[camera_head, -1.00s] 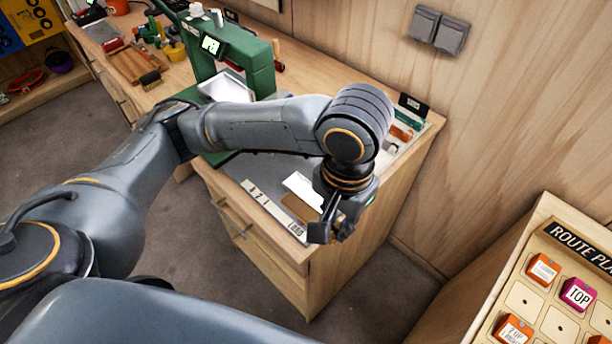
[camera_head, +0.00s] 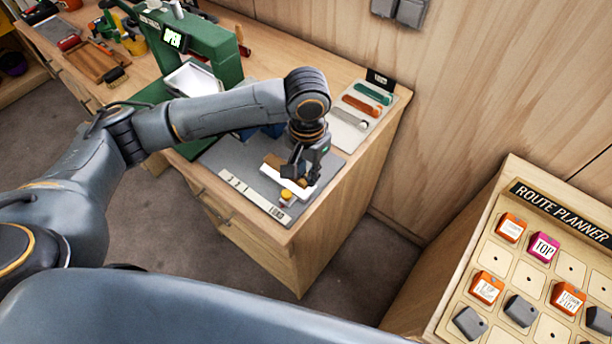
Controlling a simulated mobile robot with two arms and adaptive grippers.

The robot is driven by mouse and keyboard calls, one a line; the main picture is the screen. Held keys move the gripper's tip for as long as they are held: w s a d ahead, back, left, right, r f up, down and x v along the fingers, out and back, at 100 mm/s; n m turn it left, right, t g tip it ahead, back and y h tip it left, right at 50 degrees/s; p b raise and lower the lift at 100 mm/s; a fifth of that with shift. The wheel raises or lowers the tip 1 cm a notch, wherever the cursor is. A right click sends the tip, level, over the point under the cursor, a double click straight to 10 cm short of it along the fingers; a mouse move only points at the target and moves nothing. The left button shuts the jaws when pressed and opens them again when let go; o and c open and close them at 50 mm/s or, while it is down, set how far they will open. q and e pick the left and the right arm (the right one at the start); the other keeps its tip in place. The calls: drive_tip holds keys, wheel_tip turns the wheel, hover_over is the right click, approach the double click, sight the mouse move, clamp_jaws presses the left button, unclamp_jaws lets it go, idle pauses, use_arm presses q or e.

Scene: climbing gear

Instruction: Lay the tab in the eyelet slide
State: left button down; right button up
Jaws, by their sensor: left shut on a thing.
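My left gripper (camera_head: 299,178) points down over the grey mat (camera_head: 237,158) at the bench's near right corner. It is shut on a small piece, most likely the tab, largely hidden by the fingers. A white strip (camera_head: 278,180) and a brown piece (camera_head: 273,160) show at the fingertips. A small yellow-red piece (camera_head: 287,196) shows just below them; I cannot tell whether it is part of what I hold. The white eyelet slide (camera_head: 190,79) sits at the green press (camera_head: 212,48), left of the gripper and apart from it. My right gripper is out of view.
The press display (camera_head: 174,38) reads OPEN. A pale tray (camera_head: 352,118) with green, orange and grey pieces lies at the bench's right end. A route planner board (camera_head: 505,270) stands at lower right. A brown wooden tray (camera_head: 96,62) lies further left.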

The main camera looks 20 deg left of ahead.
use_arm(q)
drive_tip(key=f, duration=0.2)
drive_tip(key=f+p, duration=0.1)
drive_tip(key=shift+w+a+f, duration=0.1)
drive_tip(key=shift+w+a, duration=0.1)
drive_tip(key=shift+w, duration=0.1)
drive_tip(key=shift+f, duration=0.4)
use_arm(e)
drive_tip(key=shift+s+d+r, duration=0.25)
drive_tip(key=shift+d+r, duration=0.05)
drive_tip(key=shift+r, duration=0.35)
use_arm(q)
drive_tip(key=shift+f, duration=0.2)
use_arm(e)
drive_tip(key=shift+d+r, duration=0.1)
use_arm(q)
drive_tip(key=c, duration=1.3)
unclamp_jaws()
drive_tip(key=shift+f, duration=0.1)
drive_tip(key=shift+r, duration=0.55)
wheel_tip(320, 180, up, 12)
drive_tip(key=shift+f+b, duration=0.2)
drive_tip(key=shift+b, duration=0.7)
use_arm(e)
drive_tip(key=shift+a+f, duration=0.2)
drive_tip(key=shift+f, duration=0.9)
